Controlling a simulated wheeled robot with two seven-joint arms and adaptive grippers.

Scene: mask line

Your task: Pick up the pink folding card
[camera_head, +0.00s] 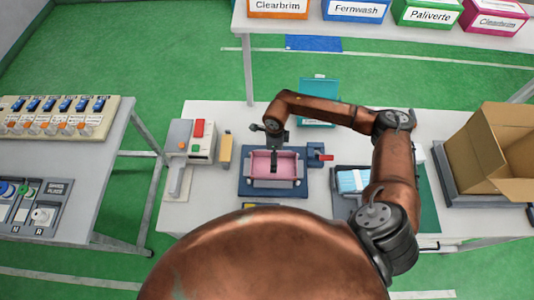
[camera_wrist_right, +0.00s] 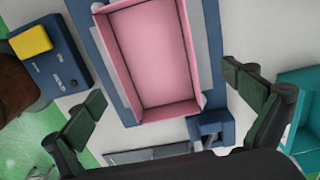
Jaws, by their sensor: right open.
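The pink folding card (camera_head: 262,165) looks like a shallow open tray with raised walls. It sits in a blue fixture (camera_head: 245,188) with grey side pieces on the white table. In the right wrist view the pink card (camera_wrist_right: 152,55) fills the upper middle, and the blue fixture (camera_wrist_right: 215,50) shows beside it. My right gripper (camera_head: 274,158) hangs over the card and partly hides it. In the wrist view the right gripper (camera_wrist_right: 165,92) is open, its fingers wide apart on either side of the card, with nothing between them. My left gripper is not in view.
A grey device with red and green buttons (camera_head: 201,140) stands left of the fixture. A tray of light blue masks (camera_head: 352,181) lies to the right, partly behind my arm. An open cardboard box (camera_head: 480,150) is at far right. Labelled boxes (camera_head: 356,10) line the back shelf.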

